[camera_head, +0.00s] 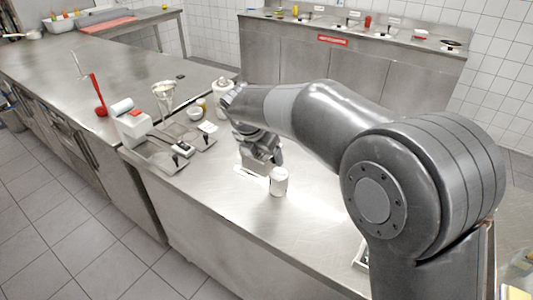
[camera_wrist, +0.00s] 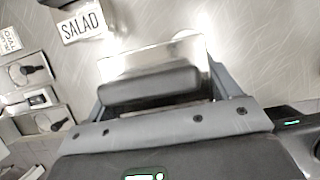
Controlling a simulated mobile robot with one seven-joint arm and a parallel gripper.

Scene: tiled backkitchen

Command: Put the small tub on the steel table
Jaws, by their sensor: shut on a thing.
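A white canister (camera_head: 279,182) stands just right of the tub. A SALAD card (camera_wrist: 80,20) lies near the tub. Trays with dark-handled tools (camera_head: 180,150), a scale (camera_head: 128,122) and a glass (camera_head: 164,95) stand to the left.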

